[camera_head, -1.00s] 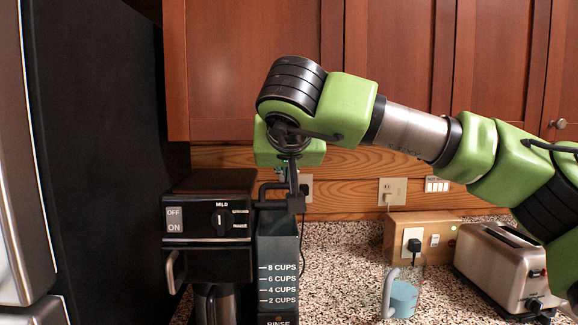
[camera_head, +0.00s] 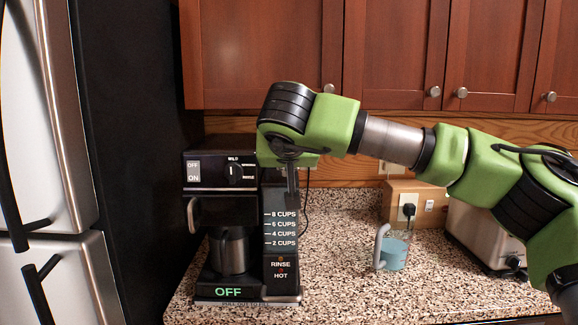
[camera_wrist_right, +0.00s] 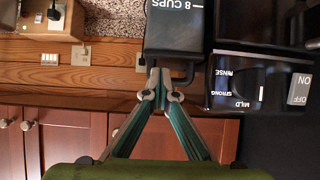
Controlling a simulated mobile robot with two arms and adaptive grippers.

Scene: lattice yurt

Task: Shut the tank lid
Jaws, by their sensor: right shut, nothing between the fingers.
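The tank (camera_head: 279,235) is the dark part on the coffee maker's right side, with cup marks on its front. It also shows upside down in the right wrist view (camera_wrist_right: 172,38). A thin black bar (camera_wrist_right: 186,76) bends around the tank's top edge; I cannot tell whether it is part of the lid. In the wrist view, my right gripper's tips (camera_wrist_right: 160,80) meet, empty, right at the tank's top edge. My left gripper is not in view.
The coffee maker (camera_head: 219,174) holds a metal carafe (camera_head: 231,250). Cabinets (camera_head: 400,60) hang above; a fridge (camera_head: 40,120) stands left. The counter's front middle is clear.

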